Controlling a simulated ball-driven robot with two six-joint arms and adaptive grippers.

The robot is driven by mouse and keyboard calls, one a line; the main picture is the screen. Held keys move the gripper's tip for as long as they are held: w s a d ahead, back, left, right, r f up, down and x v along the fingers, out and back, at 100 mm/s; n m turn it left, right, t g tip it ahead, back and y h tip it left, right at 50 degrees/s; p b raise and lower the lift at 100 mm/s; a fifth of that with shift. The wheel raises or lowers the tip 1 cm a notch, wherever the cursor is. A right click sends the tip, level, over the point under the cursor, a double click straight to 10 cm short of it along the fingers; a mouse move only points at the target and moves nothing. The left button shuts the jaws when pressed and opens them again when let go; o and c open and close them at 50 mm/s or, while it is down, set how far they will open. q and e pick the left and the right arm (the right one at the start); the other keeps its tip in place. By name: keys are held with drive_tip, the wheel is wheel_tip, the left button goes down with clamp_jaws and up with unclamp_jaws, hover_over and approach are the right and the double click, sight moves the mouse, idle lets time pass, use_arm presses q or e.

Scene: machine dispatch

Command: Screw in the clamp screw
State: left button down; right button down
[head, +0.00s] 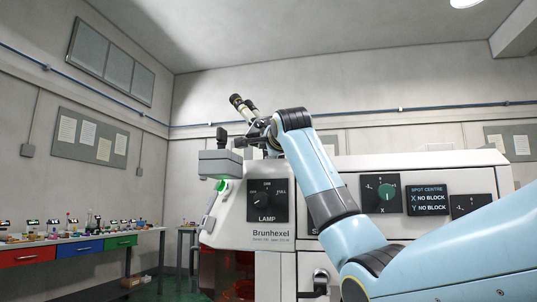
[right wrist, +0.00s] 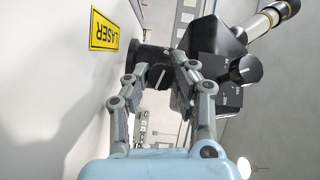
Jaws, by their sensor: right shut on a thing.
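My right gripper (head: 250,140) is up at the microscope-like head (head: 242,105) on top of the Brunhexel machine. In the right wrist view the gripper (right wrist: 156,80) is shut on a small dark knob-like part, which looks like the clamp screw (right wrist: 157,74). The fingers sit on either side of it, and its far end is hidden. I cannot tell how deep it is seated. My left gripper is not in view.
The machine front carries a LAMP dial (head: 267,200), an X dial (head: 383,193) and a SPOT CENTRE display (head: 428,199) reading NO BLOCK. A yellow LASER sign (right wrist: 104,30) is near the fingers. A workbench (head: 70,240) with drawers stands at the left.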

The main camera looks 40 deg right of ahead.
idle(0.3)
drive_tip(key=c, duration=1.1)
unclamp_jaws()
drive_tip(key=shift+s, duration=0.15)
drive_tip(key=v, duration=1.1)
drive_tip(key=shift+s+a+f, duration=0.1)
drive_tip(key=shift+s+a, duration=0.15)
drive_tip(key=shift+s, duration=0.1)
